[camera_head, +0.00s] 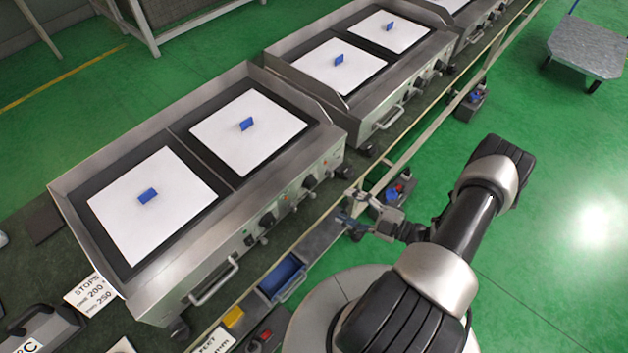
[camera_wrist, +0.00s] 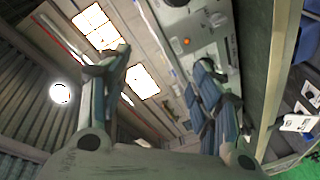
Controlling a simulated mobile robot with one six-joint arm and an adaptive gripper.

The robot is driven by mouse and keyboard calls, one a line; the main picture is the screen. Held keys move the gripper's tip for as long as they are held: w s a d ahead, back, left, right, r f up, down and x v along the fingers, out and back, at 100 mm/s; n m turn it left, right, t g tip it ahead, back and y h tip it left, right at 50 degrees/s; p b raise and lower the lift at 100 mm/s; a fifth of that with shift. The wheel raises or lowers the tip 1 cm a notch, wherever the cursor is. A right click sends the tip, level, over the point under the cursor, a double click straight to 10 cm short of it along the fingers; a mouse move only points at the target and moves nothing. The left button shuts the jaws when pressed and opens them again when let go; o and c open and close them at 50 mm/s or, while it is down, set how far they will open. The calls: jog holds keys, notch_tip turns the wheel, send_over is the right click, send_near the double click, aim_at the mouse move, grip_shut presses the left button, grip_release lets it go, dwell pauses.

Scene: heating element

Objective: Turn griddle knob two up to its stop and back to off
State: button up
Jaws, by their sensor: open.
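The near griddle (camera_head: 118,290) is a steel unit with two dark plates, each bearing a white sheet with a blue block. My gripper (camera_head: 352,216) is in front of the panel's right part, apart from the knobs. In the wrist view its fingers (camera_wrist: 160,78) are spread with nothing between them. A panel with an orange lamp (camera_wrist: 186,41) and a round dial (camera_wrist: 218,18) shows beyond the right finger.
A second griddle (camera_head: 345,97) stands behind to the right. A rail (camera_head: 400,160) runs along the front, with a blue bin (camera_head: 283,276) below the near griddle. A "STOPS" card (camera_head: 91,293) lies at the left. Green floor is open at right, with a grey cart (camera_head: 588,48).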

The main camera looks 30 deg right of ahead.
notch_tip(320, 180, down, 6)
jog(key=s+m+t+h, duration=0.2)
jog(key=m+t+h, duration=0.15)
jog(key=m, duration=0.45)
jog(key=m+h, duration=0.1)
send_near(313, 186)
jog(key=shift+g, duration=0.35)
jog(key=x, duration=0.9)
jog(key=shift+w+r+b, duration=0.1)
jog(key=shift+r+b, duration=0.2)
jog(key=shift+b, duration=0.05)
jog(key=c, duration=1.1)
